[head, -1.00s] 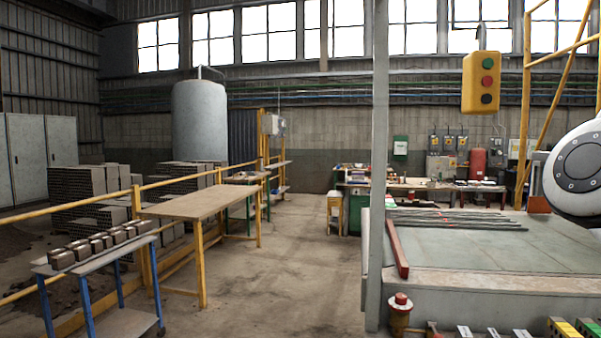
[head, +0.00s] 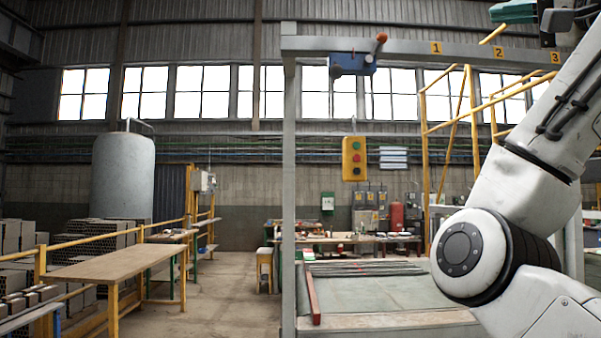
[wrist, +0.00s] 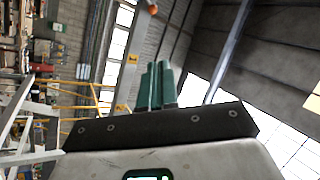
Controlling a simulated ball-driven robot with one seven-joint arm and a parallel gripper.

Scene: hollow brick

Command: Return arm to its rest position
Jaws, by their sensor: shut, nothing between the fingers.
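My gripper (wrist: 158,86) shows in the wrist view as green fingers close together beyond a dark mounting plate, with nothing held. It points up toward the roof and the windows. In the head view my gripper (head: 513,12) shows as a green part at the top right edge, partly cut off by the frame. My white arm rises on the right side of the head view, with its elbow joint low and its upper links leaning up and right. The gripper is high and apart from the tables.
A grey frame beam (head: 410,50) with a blue unit (head: 353,64) crosses above. A yellow button box (head: 354,158) hangs near the middle. A low platform (head: 380,292) lies ahead. A wooden table (head: 110,264) stands left. Open floor (head: 228,290) lies between.

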